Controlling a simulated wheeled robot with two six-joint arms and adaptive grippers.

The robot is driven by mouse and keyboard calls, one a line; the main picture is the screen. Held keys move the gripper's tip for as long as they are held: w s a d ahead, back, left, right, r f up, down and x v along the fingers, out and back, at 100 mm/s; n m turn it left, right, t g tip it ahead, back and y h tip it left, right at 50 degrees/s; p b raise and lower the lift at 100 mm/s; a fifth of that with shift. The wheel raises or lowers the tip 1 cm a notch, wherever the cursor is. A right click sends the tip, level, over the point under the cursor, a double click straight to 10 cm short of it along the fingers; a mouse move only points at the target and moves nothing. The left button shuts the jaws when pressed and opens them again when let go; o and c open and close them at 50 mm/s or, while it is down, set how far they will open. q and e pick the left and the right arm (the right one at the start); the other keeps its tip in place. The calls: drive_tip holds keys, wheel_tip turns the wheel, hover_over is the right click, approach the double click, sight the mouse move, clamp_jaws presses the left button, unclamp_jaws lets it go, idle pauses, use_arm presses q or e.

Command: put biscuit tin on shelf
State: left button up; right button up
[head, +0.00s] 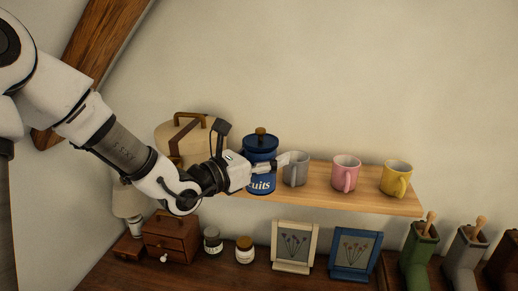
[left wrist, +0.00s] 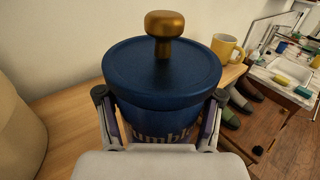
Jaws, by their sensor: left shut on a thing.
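The biscuit tin (head: 260,149) is blue with a lid and a brass knob, and part of its white lettering shows. It is upright at the wooden shelf (head: 325,192), between a cream case and a grey mug. My left gripper (head: 265,170) is shut on the tin's body from the front. In the left wrist view the tin (left wrist: 163,78) stands between the two fingers of my left gripper (left wrist: 160,118), one on each side. The tin's base is hidden, so I cannot tell whether it touches the shelf. My right gripper is not in view.
On the shelf are a cream case (head: 190,138) left of the tin, and a grey mug (head: 296,170), pink mug (head: 344,174) and yellow mug (head: 395,179) to its right. Below stand picture frames (head: 295,246), jars (head: 245,251) and a small drawer box (head: 171,238).

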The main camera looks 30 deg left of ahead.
use_arm(q)
drive_tip(key=w+a+f+p, duration=0.1)
drive_tip(key=w+a+p, duration=0.1)
drive_tip(key=w+a+f+p, duration=0.2)
drive_tip(key=w+a, duration=0.1)
drive_tip(key=w+a+f+p, duration=0.1)
drive_tip(key=w+a+p, duration=0.1)
drive_tip(key=w+a, duration=0.1)
drive_tip(key=shift+f, duration=0.35)
drive_tip(key=shift+s+f+b, duration=0.1)
drive_tip(key=shift+f+b, duration=0.05)
drive_tip(key=shift+b, duration=0.25)
drive_tip(key=o, duration=1)
